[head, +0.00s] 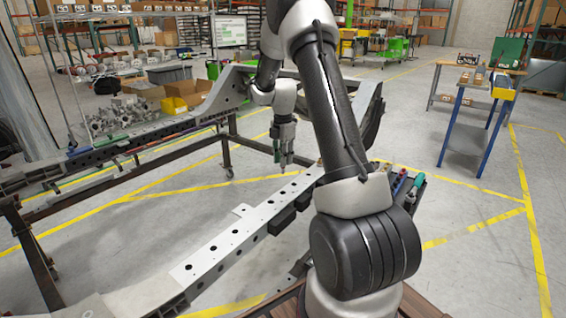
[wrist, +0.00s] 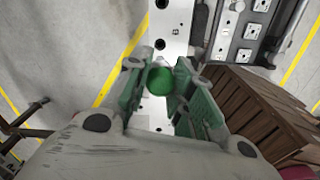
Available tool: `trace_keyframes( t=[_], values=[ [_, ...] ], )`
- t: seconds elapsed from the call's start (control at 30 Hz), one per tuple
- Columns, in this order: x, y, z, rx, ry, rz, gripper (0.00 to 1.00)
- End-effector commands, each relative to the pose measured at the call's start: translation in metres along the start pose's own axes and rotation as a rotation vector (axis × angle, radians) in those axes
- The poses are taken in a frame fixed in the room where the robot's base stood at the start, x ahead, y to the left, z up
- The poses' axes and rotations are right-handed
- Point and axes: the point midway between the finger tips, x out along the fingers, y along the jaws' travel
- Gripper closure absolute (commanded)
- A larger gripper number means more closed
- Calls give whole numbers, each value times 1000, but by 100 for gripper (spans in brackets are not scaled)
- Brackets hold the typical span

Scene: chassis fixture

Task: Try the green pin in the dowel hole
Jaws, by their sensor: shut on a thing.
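My gripper (head: 284,158) points down above the far part of the light metal rail (head: 235,236) in the head view. In the wrist view, my gripper (wrist: 160,67) has its green-padded fingers closed around the green pin (wrist: 159,82). The pin shows as a round green end between the fingers. In the head view I cannot make out the pin. The rail also shows in the wrist view (wrist: 176,22), below the pin, with dark round holes (wrist: 160,44) in its top. Which one is the dowel hole I cannot tell. The pin seems apart from the rail.
A second dark rail (head: 125,146) of the chassis runs along the left. A brown slatted wooden surface (wrist: 250,110) is at the right in the wrist view. A blue-legged bench (head: 470,125) stands far right.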

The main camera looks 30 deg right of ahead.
Motion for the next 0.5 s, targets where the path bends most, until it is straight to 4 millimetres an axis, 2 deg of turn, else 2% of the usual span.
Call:
trace_keyframes(
  t=[0.5],
  values=[
    [-34, 0, 0, 0, -1, 1, 100]
  ],
)
